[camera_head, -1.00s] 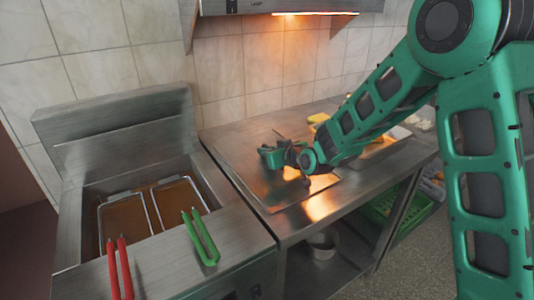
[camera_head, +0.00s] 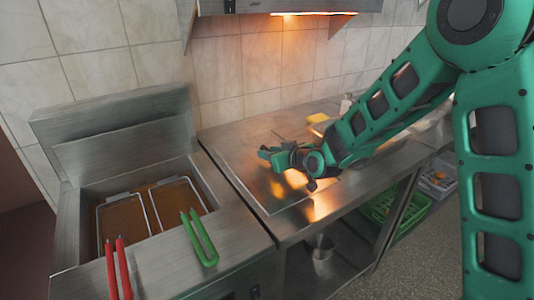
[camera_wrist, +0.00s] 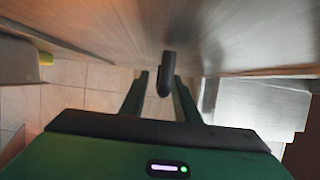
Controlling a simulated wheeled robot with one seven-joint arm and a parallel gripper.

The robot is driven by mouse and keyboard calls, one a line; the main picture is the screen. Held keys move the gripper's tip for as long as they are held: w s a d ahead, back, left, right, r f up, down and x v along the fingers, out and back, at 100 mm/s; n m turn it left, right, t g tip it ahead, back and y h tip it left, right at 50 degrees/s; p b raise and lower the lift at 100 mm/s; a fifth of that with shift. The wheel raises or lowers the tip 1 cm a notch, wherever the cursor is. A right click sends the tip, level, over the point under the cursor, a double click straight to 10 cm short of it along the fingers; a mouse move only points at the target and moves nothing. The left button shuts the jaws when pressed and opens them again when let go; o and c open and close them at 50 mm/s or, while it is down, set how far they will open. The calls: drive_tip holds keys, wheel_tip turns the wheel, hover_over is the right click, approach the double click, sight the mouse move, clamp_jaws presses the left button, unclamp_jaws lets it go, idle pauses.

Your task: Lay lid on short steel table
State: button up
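The lid (camera_head: 238,162) looks like a flat, thin steel sheet lying on the steel table (camera_head: 262,227) beside the fryer. Its edges are partly hidden by my arm and by orange reflections. My gripper (camera_head: 266,154) is low over the sheet in the head view. In the wrist view a broad brushed-steel surface (camera_wrist: 240,30) fills the top. A dark, rounded handle (camera_wrist: 168,62) stands out from it between the fingers of my gripper (camera_wrist: 161,76). The fingers are apart, with a visible gap on the left side of the handle, so no firm grip shows.
A fryer with two baskets (camera_head: 127,216) stands at left, with red handles (camera_head: 118,268) and green handles (camera_head: 198,238) at its front. A yellow item (camera_head: 317,118) sits at the back of the table. A green crate (camera_head: 385,207) and a metal pot (camera_head: 322,248) are below.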

sight(329, 182)
drive_tip(key=v, duration=0.9)
drive_tip(key=s+d+h, duration=0.1)
drive_tip(key=d, duration=0.3)
drive_tip(key=d+m+g+h, duration=0.1)
drive_tip(key=d, duration=0.3)
drive_tip(key=s+d+f+m+h, duration=0.1)
drive_tip(key=d, duration=0.4)
drive_tip(key=shift+s+g, duration=0.3)
drive_tip(key=shift+g, duration=0.1)
drive_tip(key=s+d+m+g+h, duration=0.35)
drive_tip(key=s+d, duration=0.65)
drive_tip(key=d, duration=0.5)
drive_tip(key=s+d+m+g, duration=0.3)
drive_tip(key=s+d+m, duration=0.1)
drive_tip(key=s, duration=0.8)
drive_tip(key=s+d+m+g, duration=0.3)
drive_tip(key=s+d, duration=0.2)
drive_tip(key=s, duration=0.7)
drive_tip(key=shift+s+d+r+m+h, duration=0.2)
drive_tip(key=shift+s+r+m+h, duration=0.05)
drive_tip(key=shift+r+m+h, duration=0.1)
